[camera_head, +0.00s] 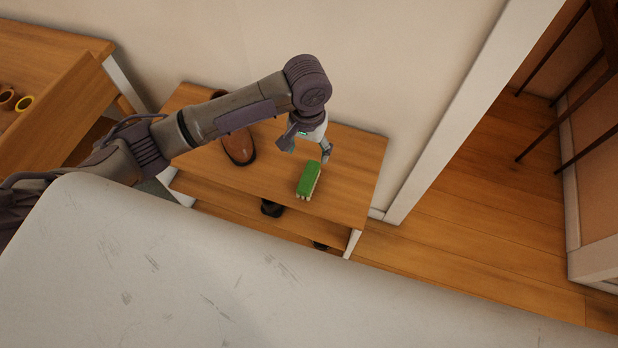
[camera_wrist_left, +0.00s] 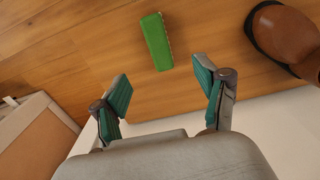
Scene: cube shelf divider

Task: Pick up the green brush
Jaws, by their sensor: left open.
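The green brush (camera_head: 308,179) lies on the top of a wooden shelf bench (camera_head: 350,190), near its front edge. In the left wrist view the green brush (camera_wrist_left: 157,42) lies ahead of the fingers, roughly between their lines, with clear wood between. My left gripper (camera_head: 308,150) is above the bench, just behind the brush in the head view. Its fingers are spread apart and empty, as the left wrist view (camera_wrist_left: 165,95) also shows. It does not visibly touch the brush. My right gripper is not in view.
A brown shoe (camera_head: 239,147) lies on the bench left of the brush, partly behind my arm; it shows at right in the wrist view (camera_wrist_left: 285,36). Dark items sit on the lower shelf (camera_head: 225,205). A wall stands behind the bench. Open floor (camera_head: 460,230) lies right.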

